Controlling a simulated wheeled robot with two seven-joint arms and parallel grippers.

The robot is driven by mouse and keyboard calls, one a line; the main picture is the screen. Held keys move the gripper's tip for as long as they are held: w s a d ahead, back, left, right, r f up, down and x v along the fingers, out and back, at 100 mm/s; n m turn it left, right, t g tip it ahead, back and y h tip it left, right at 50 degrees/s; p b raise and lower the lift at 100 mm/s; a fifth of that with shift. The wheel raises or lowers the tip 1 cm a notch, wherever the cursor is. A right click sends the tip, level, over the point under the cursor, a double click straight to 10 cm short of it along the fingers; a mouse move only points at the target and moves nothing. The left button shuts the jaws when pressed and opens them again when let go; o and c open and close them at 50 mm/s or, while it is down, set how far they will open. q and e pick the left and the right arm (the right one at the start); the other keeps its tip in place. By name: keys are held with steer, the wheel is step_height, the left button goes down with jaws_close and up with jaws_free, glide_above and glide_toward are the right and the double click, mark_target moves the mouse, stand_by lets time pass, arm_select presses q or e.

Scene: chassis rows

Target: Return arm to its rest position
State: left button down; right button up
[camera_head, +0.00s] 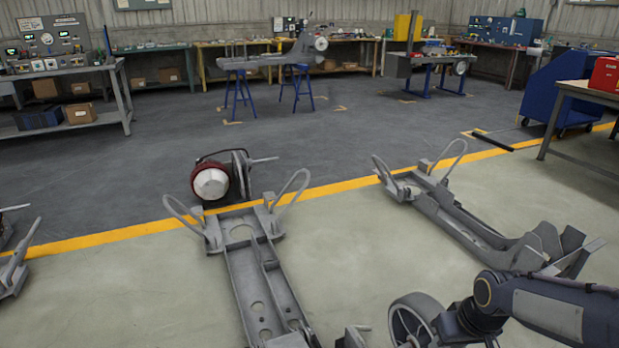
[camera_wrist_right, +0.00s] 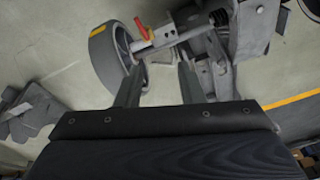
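My right arm (camera_head: 560,307) reaches in from the lower right of the head view, its wrist beside a grey-rimmed wheel (camera_head: 415,320). The fingertips are hidden there. In the right wrist view my right gripper (camera_wrist_right: 158,70) has its two fingers spread with a clear gap. The wheel (camera_wrist_right: 104,57) stands just beyond the left finger. A metal shaft (camera_wrist_right: 182,37) runs from the wheel past the fingertips toward a grey chassis part with a dark spring. I cannot tell whether the left finger touches the wheel. My left gripper is not in view.
A grey chassis frame (camera_head: 258,285) lies in the middle, with a red and white hub unit (camera_head: 211,184) at its far end. Another chassis frame (camera_head: 455,222) lies to the right, close to my arm. A yellow line (camera_head: 110,238) crosses the floor. Workbenches line the back wall.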

steer(key=s+a+r+m+t+y, duration=0.15)
steer(key=s+a+r, duration=0.25)
steer(key=s, duration=0.4)
steer(key=s+a+r+m+t+y, duration=0.1)
steer(key=s+a+r+t, duration=0.2)
steer(key=s, duration=0.6)
step_height(320, 180, up, 31)
steer(key=g+p, duration=0.1)
steer(key=p, duration=2.9)
steer(key=shift+a+g, duration=0.1)
steer(key=shift+g, duration=0.15)
